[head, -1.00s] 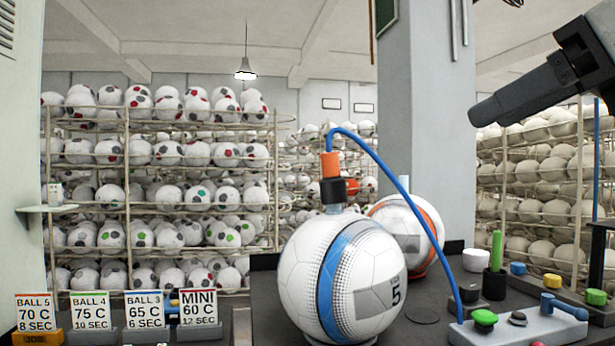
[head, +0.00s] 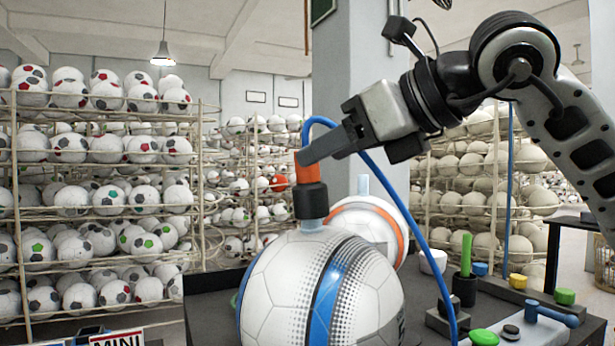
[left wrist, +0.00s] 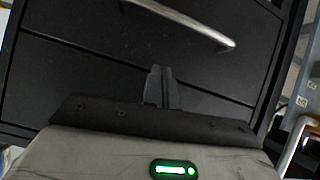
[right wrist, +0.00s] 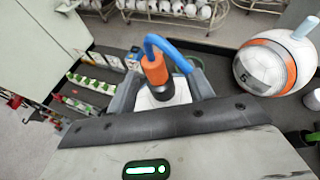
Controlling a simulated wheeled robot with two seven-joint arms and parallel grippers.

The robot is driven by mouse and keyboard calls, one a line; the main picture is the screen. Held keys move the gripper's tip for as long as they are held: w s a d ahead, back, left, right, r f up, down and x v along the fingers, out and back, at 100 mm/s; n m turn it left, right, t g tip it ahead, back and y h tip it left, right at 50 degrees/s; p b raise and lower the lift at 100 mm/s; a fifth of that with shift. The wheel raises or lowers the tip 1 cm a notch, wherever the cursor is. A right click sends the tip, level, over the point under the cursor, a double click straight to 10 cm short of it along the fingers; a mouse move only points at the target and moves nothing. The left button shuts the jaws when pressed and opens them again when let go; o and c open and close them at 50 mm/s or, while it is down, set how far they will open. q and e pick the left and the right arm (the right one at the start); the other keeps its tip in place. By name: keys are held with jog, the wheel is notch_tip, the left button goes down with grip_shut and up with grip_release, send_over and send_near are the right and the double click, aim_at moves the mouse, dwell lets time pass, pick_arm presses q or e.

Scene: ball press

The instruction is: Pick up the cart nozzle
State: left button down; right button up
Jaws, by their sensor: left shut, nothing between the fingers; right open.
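The cart nozzle (head: 308,175) is an orange and black fitting with a blue hose, standing upright on top of a white ball with a blue stripe (head: 320,285). My right gripper (head: 305,158) reaches in from the right at the nozzle's orange upper part. In the right wrist view the orange nozzle (right wrist: 155,70) stands between the two spread fingers, which are open. Whether a finger touches it I cannot tell. My left gripper (left wrist: 160,85) shows only in the left wrist view, shut and empty, in front of a dark drawer cabinet (left wrist: 75,65).
The blue hose (head: 400,205) arches over the ball down to the bench. A second ball with an orange stripe (head: 402,235) stands behind. A green stick (head: 466,252) and several coloured knobs stand at right. Racks of balls (head: 90,150) fill the back.

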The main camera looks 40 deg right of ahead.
aim_at(309, 183)
jog(key=shift+s+a+f+p+x, duration=0.1)
jog(key=shift+f+p+x, duration=0.1)
jog(key=shift+x, duration=0.9)
jog(key=shift+s+a+f+p+x, duration=0.1)
jog(key=shift+p+x, duration=0.1)
jog(key=shift+x, duration=0.95)
jog(key=shift+a+f+p+x, duration=0.1)
jog(key=shift+f+p+x, duration=0.1)
jog(key=shift+x, duration=0.9)
jog(key=shift+r, duration=0.1)
jog(key=c, duration=1.1)
